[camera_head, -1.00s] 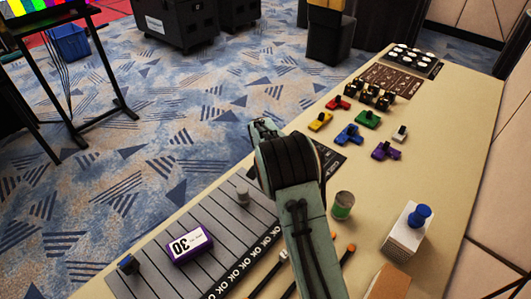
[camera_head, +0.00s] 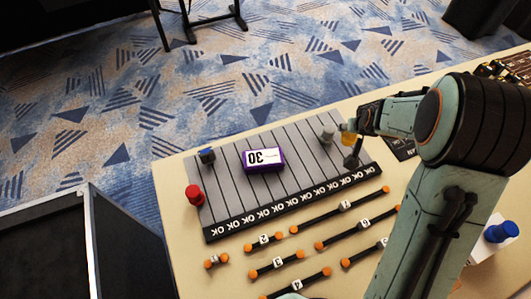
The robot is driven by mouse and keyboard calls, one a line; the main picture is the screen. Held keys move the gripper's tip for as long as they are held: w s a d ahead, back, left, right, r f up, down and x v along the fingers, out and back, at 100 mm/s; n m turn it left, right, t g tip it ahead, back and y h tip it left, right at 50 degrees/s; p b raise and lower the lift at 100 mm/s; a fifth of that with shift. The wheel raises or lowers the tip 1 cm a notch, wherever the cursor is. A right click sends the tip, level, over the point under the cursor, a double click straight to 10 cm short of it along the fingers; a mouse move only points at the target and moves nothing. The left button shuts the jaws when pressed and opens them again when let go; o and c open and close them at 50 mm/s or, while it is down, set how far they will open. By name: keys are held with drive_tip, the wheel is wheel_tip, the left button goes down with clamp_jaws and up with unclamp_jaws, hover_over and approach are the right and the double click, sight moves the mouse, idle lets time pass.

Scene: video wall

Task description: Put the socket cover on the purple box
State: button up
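The purple box (camera_head: 263,159) lies on the grey slatted board, with a white label reading 30 on top; nothing rests on it. I cannot tell for sure which thing is the socket cover. A small grey cylinder (camera_head: 327,132) stands near the board's right end. My gripper (camera_head: 350,146) is just right of it, right of the purple box and apart from the box. A small yellow piece (camera_head: 348,135) shows at the gripper; whether it is held is unclear. The finger opening is too small and partly hidden to read.
The grey board (camera_head: 222,207) has an OK strip along its front edge. A blue-topped knob (camera_head: 207,155) and a red knob (camera_head: 194,195) are at its left. Several numbered black bars with orange ends lie in front. A white block with a blue knob (camera_head: 501,232) is at right.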

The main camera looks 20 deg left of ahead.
drive_tip(key=s+a+r+n+g+y, duration=0.25)
drive_tip(key=s+a+n, duration=0.35)
drive_tip(key=s, duration=0.5)
drive_tip(key=s+a+r+n+g+y, duration=0.2)
drive_tip(key=s+a+r+n, duration=0.3)
drive_tip(key=s, duration=0.6)
hover_over(260, 154)
drive_tip(key=f, duration=0.9)
drive_tip(key=shift+s+d+f, duration=0.15)
drive_tip(key=shift+s+d, duration=0.1)
drive_tip(key=shift+s, duration=0.1)
drive_tip(key=shift+w+a+f, duration=0.15)
drive_tip(key=shift+w+f, duration=0.05)
drive_tip(key=shift+f, duration=0.05)
drive_tip(key=shift+w+a+f, duration=0.1)
drive_tip(key=shift+w+f, duration=0.05)
drive_tip(key=shift+f, duration=1.6)
